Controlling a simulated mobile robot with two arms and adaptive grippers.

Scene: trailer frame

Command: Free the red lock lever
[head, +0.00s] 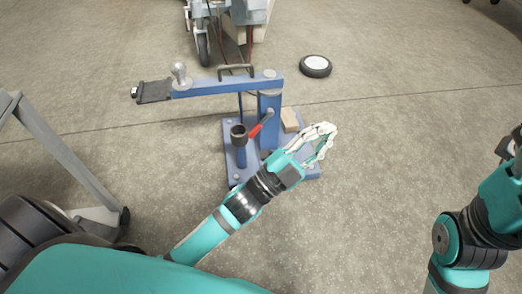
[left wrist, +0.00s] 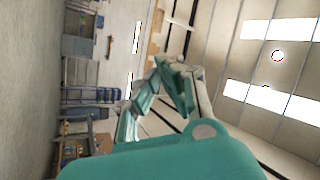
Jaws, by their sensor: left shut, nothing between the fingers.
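The red lock lever (head: 262,124) stands tilted between a short blue tube with a dark, open top (head: 239,135) and the thick blue post (head: 269,112) of the trailer frame stand. My left gripper (head: 327,132) is shut and empty, to the right of the lever and apart from it, in front of the stand's right side. Its arm passes in front of part of the base. The left wrist view shows the left gripper's fingers (left wrist: 172,85) against the hall and ceiling, without the lever. My right gripper (head: 507,146) is only partly visible at the right edge.
A blue beam (head: 225,86) with a ball hitch (head: 180,74) spans the stand's top. The blue base plate (head: 233,173) carries a wooden block (head: 290,120). A grey frame (head: 65,150) stands at left. Floor at right is clear.

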